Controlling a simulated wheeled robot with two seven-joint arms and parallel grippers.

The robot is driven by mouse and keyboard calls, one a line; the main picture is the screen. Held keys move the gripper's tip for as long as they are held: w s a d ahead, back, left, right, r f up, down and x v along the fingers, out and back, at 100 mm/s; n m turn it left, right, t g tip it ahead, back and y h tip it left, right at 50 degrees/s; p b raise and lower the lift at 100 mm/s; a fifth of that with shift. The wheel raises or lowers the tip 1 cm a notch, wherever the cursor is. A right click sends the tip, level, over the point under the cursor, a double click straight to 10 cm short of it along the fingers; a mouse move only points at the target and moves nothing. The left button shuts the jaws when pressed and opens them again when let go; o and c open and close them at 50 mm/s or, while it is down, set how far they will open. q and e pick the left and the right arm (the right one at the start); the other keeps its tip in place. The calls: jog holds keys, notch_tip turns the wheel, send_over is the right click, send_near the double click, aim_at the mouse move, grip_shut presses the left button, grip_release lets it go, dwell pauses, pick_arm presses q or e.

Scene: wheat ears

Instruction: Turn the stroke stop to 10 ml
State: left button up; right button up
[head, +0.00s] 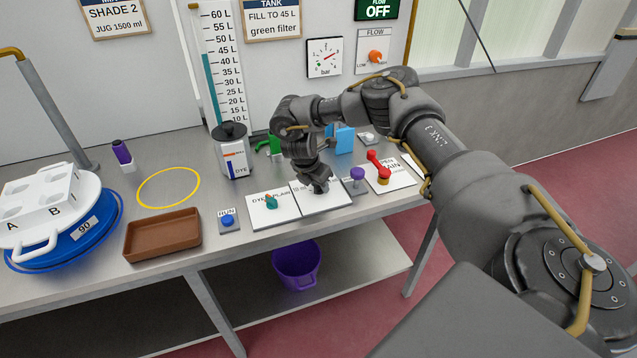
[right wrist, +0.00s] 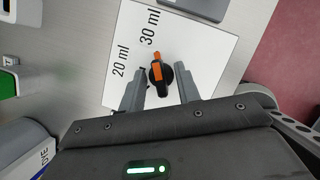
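The stroke stop is a black round knob with an orange pointer (right wrist: 158,73) on a white card (right wrist: 195,45), which also shows in the head view (head: 328,203). The card reads 20 ml and 30 ml in the right wrist view; a 10 ml mark is not visible there. The orange pointer points up the picture, near the 30 ml label. My right gripper (right wrist: 161,80) is open, with one finger on each side of the knob and small gaps visible. In the head view my right gripper (head: 319,186) covers the knob. My left gripper is not in view.
Left of the card is a card with a green knob (head: 271,202). The DYE dispenser (head: 232,150) stands behind. A brown tray (head: 163,234) lies farther left.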

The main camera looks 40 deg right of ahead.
grip_shut()
